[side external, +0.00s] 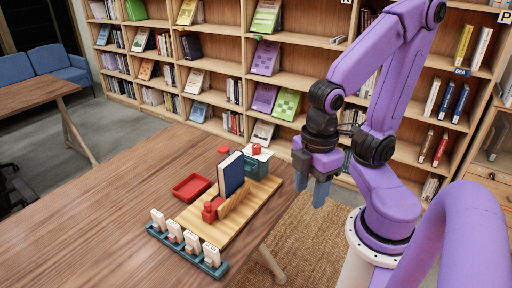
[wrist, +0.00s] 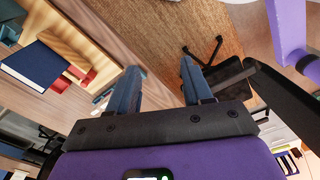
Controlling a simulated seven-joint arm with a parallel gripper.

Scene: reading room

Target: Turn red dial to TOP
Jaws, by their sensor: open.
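A small red piece (side external: 256,148) that looks like the red dial sits at the top of a teal box (side external: 257,166) behind the blue book. It is too small to read any marking or tell which way it points. My gripper (side external: 312,193) hangs to the right of the box, past the table's edge, with its fingers pointing down. The gripper also shows in the wrist view (wrist: 160,82), where its two blue-grey fingers are apart with nothing between them. I cannot make out the dial in the wrist view.
A dark blue book (side external: 230,174) stands on a wooden board (side external: 245,207) near red bookend-like pieces (side external: 211,210). A red tray (side external: 191,187) lies left; a teal rack (side external: 212,266) with white cards stands in front. Shelves (side external: 215,65) fill the back.

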